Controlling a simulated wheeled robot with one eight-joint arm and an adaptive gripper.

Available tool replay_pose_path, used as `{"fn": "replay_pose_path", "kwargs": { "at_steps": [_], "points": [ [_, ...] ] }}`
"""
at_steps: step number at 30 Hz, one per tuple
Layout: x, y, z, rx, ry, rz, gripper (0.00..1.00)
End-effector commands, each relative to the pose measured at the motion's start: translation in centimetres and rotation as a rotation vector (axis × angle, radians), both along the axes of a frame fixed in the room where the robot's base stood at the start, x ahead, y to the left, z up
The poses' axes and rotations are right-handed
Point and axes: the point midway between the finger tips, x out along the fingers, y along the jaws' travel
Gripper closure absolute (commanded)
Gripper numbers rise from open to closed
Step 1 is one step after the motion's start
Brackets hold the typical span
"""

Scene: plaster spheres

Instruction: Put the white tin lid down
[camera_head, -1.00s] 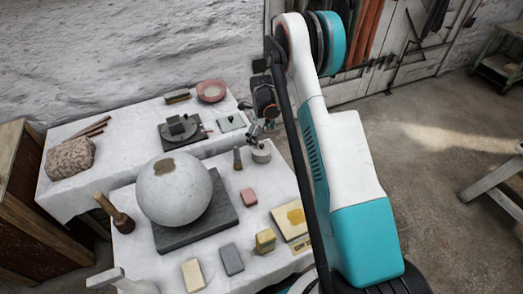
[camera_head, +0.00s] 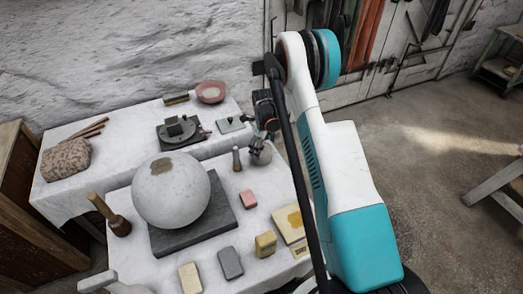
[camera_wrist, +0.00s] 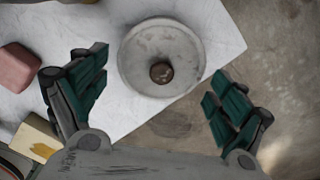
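The white tin lid (camera_wrist: 140,45) is round and pale grey-white, with a small dark brown knob in its middle. In the wrist view it lies ahead of my gripper (camera_wrist: 156,76), between the lines of the two green-padded fingers. The fingers are spread wide, with a gap on either side of the lid, and hold nothing. In the head view the lid (camera_head: 262,158) shows small at the right edge of the white table, with my gripper (camera_head: 259,143) just above it and partly hiding it. Whether the lid rests flat is hard to tell.
The white-covered table (camera_head: 215,284) ends close beside the lid, with bare floor beyond. A pink block (camera_head: 248,199), a small upright tool (camera_head: 237,159) and a yellow-marked board (camera_head: 290,222) are nearby. A big plaster sphere (camera_head: 170,195) sits on a dark slab.

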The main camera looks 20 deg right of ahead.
Motion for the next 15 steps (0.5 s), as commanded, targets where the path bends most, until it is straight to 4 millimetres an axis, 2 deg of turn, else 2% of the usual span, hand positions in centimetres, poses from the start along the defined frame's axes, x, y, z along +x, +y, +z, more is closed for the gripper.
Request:
{"fn": "replay_pose_path", "kwargs": {
  "at_steps": [1,4,6,15],
  "points": [
    [0.0,0.0,0.0,0.0,0.0,0.0,0.26],
    [0.0,0.0,0.0,0.0,0.0,0.0,0.42],
    [0.0,0.0,-0.02,0.0,0.0,0.0,0.45],
    [0.0,0.0,-0.1,0.0,0.0,0.0,0.5]
  ]
}}
